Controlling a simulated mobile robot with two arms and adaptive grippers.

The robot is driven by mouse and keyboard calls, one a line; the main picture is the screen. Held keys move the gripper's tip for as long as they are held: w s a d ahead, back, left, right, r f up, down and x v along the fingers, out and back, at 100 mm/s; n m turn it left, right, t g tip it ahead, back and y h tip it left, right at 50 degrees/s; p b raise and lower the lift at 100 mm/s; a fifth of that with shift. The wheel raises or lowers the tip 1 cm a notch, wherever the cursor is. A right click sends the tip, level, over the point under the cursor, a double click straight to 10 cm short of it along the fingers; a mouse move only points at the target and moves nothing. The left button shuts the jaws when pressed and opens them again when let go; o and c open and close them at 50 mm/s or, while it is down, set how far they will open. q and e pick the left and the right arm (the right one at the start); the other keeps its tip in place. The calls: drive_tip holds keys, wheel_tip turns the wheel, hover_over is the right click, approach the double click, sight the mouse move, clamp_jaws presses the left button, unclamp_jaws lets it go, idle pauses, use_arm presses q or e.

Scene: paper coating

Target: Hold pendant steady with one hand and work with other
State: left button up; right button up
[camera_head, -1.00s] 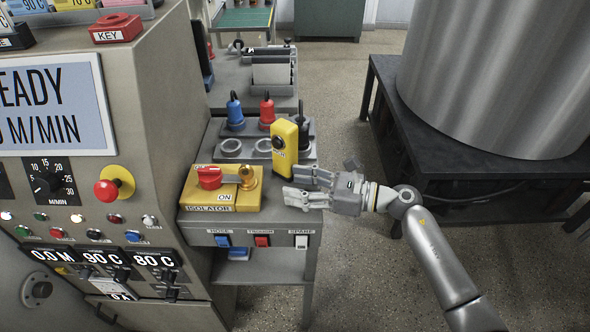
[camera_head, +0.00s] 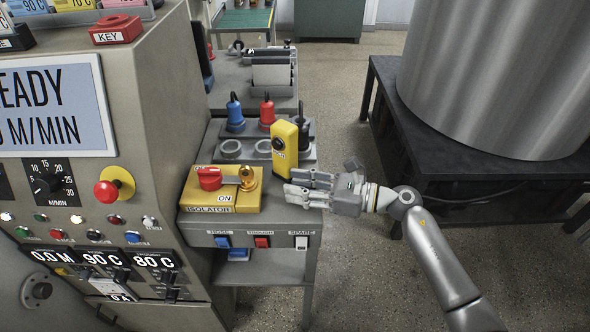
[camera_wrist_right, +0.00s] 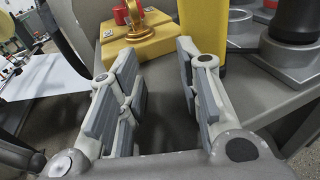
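The yellow pendant (camera_head: 284,147) stands upright on the grey bench, just behind my right gripper, with a dark round button on its face. In the right wrist view the pendant (camera_wrist_right: 203,25) is beyond the fingertips, toward the right finger. My right gripper (camera_head: 296,184) points left, low over the bench's right edge. In the right wrist view its two fingers (camera_wrist_right: 156,62) stand apart with nothing between them. I cannot tell whether the right finger touches the pendant. My left gripper is out of view.
The yellow isolator box (camera_head: 215,202) with a red knob (camera_head: 208,178) is left of my gripper. A grey holder (camera_head: 232,158) with blue (camera_head: 235,113) and red (camera_head: 267,112) plugs is behind. The control panel (camera_head: 150,60) is on the left. A black stand (camera_head: 440,150) with a metal drum is right.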

drive_tip(key=o, duration=0.7)
